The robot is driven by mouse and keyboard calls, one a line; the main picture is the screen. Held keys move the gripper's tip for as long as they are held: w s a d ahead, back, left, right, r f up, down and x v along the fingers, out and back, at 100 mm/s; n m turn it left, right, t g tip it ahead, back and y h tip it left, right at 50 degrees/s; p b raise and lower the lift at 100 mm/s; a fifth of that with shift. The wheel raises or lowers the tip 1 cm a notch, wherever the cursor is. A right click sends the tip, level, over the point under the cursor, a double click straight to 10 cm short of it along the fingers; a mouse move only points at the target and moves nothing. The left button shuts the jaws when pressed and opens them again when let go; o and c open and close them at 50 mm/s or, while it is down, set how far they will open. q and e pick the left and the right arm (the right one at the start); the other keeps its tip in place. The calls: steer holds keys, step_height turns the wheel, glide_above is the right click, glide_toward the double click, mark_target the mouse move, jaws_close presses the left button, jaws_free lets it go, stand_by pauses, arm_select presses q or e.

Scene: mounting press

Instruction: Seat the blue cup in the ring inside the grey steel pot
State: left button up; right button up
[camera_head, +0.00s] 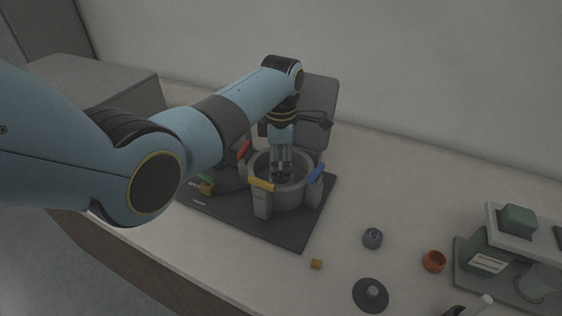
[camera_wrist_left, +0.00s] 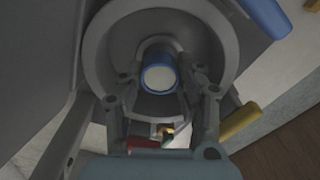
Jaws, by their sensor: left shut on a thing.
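The grey steel pot (camera_head: 297,192) stands on a dark plate, with red, yellow and blue pieces around its rim. My left gripper (camera_head: 281,172) reaches straight down into its opening. In the left wrist view, the blue cup (camera_wrist_left: 153,58) shows as a blue rim around a pale centre. My left gripper (camera_wrist_left: 160,84) is shut on it, one finger on each side. A grey curved edge (camera_wrist_left: 161,40), perhaps the ring, shows close behind the cup. I cannot tell whether the cup sits in the ring or is held above it. The pot wall hides the cup in the head view.
The dark base plate (camera_head: 285,232) lies under the pot. On the bench to the right are a small grey part (camera_head: 372,238), an orange ring (camera_head: 433,261), a dark disc (camera_head: 362,301) and a yellow cube (camera_head: 316,264). A stand (camera_head: 467,278) is at far right.

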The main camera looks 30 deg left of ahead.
stand_by(0.3)
stand_by(0.7)
arm_select(q)
steer(key=shift+p, duration=0.55)
steer(key=shift+f, duration=0.15)
stand_by(0.3)
steer(key=shift+f, duration=0.85)
stand_by(1.1)
steer(key=o, duration=1.5)
steer(key=shift+c, duration=0.2)
steer(key=shift+r, duration=0.15)
